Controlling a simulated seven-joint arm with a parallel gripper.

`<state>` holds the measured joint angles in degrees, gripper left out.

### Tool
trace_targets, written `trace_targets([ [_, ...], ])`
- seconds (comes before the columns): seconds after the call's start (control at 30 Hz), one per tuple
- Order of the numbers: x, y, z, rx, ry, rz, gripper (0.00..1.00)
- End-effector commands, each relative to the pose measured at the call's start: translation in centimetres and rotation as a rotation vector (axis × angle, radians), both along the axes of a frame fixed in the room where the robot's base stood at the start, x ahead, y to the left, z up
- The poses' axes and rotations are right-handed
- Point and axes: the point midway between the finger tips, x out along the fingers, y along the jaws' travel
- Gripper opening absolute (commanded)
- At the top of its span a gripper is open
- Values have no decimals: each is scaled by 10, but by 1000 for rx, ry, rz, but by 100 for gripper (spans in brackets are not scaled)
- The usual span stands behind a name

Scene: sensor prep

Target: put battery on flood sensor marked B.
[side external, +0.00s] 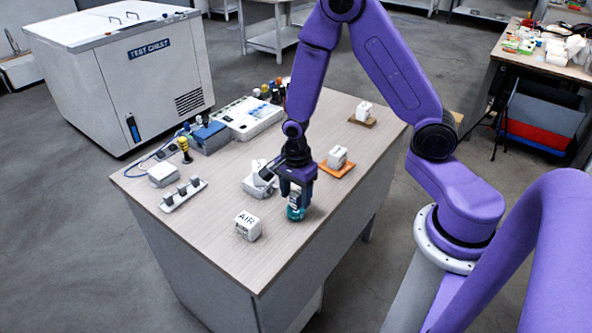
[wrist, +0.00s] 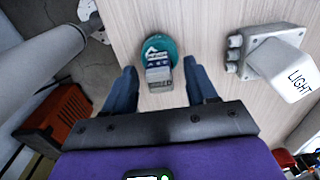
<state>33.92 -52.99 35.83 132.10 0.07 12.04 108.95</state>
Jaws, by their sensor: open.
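A teal and grey battery (side external: 295,210) with a printed label stands near the table's front right edge. In the wrist view the battery (wrist: 159,58) shows from above, between my fingers. My gripper (side external: 297,192) is open and points down over it, with a finger on each side; I cannot tell whether they touch it. Two white cube-shaped units stand on flat plates at the right: one on an orange plate (side external: 337,157), one on a brown plate (side external: 364,112). Their markings are too small to read, so I cannot tell which is the flood sensor marked B.
A white cube marked AIR (side external: 248,225) stands near the front edge. A tilted white block marked LIGHT (wrist: 292,70) sits on a grey box left of my gripper in the side view. A switch strip (side external: 183,194), blue box (side external: 210,137) and white panel (side external: 246,117) line the far side.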

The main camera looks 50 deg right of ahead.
Motion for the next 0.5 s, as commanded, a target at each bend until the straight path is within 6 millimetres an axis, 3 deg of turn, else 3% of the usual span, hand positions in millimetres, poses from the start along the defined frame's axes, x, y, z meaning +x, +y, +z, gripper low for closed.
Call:
trace_targets([
  [0.5,0,0,75,2,-5,1,57],
])
